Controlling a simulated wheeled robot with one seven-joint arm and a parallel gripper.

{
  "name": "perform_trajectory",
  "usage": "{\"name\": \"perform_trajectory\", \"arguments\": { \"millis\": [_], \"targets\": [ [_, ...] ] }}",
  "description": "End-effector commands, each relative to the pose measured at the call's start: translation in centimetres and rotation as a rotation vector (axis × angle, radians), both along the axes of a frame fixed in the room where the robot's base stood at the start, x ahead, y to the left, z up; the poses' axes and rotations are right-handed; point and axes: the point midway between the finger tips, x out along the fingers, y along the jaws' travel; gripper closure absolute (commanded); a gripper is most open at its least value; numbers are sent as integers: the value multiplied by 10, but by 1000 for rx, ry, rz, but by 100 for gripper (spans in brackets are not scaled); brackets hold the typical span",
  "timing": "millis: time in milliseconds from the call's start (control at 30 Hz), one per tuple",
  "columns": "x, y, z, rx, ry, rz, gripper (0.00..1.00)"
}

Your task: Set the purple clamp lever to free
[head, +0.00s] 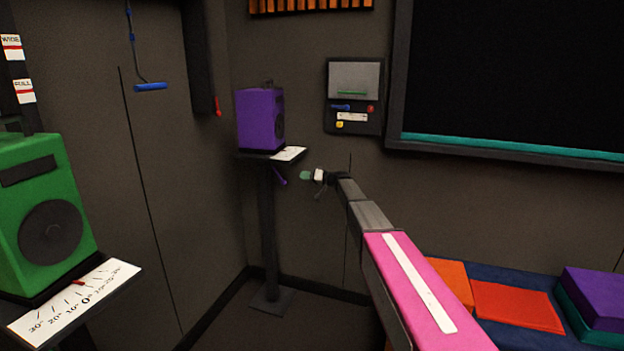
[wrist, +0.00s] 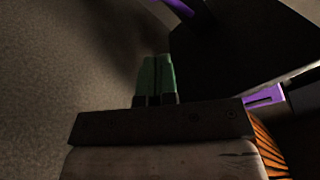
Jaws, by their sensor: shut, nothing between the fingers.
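The purple clamp lever (head: 281,177) is a small slanted bar under the platform of the far stand, below the purple speaker (head: 260,118). My gripper (head: 305,175), with green fingertips, is just right of the lever in the head view, with a small gap in the picture. The fingers are shut with nothing between them; they also show in the wrist view (wrist: 155,78). A purple bar (wrist: 180,8) cut by the top edge of the wrist view may be the lever. Its setting cannot be read.
The stand's dark platform (head: 256,155) carries a white card (head: 289,154). A wall panel (head: 354,95) with small coloured controls hangs behind. A green speaker (head: 45,215) on a scaled stand is at left. Coloured cushions (head: 515,307) lie at lower right. Floor right of the stand's pole is clear.

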Motion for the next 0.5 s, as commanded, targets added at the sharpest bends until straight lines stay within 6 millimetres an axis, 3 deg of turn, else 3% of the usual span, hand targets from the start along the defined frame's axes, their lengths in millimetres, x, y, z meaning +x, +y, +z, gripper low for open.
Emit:
{"name": "perform_trajectory", "arguments": {
  "millis": [200, 500],
  "targets": [
    [12, 38, -3, 0, 1, 1, 100],
    [5, 62, -22, 0, 0, 0, 100]
  ]
}}
